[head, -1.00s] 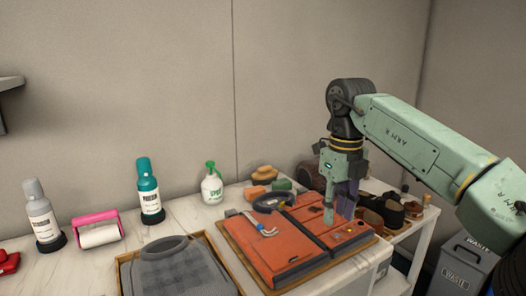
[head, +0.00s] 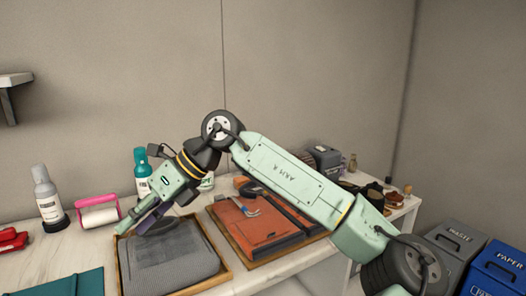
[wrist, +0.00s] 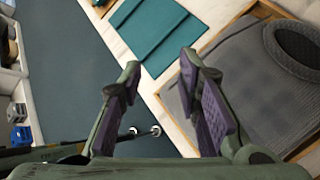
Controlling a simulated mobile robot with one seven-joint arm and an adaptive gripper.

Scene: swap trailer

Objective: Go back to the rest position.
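My gripper (head: 135,222) is over the left edge of the wooden tray (head: 229,271) that holds a folded grey garment (head: 195,265). In the wrist view my gripper (wrist: 160,68) has its two purple-padded fingers spread apart with nothing between them. The grey garment (wrist: 265,85) lies to the right of the fingers there, and a teal folded item (wrist: 152,32) lies beyond them on the white counter.
An orange bag (head: 250,232) lies on a second tray. A teal bottle (head: 142,168), a grey bottle (head: 46,195) and a pink lint roller (head: 98,212) stand along the wall. Grey (head: 462,240) and blue (head: 500,268) bins stand at right.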

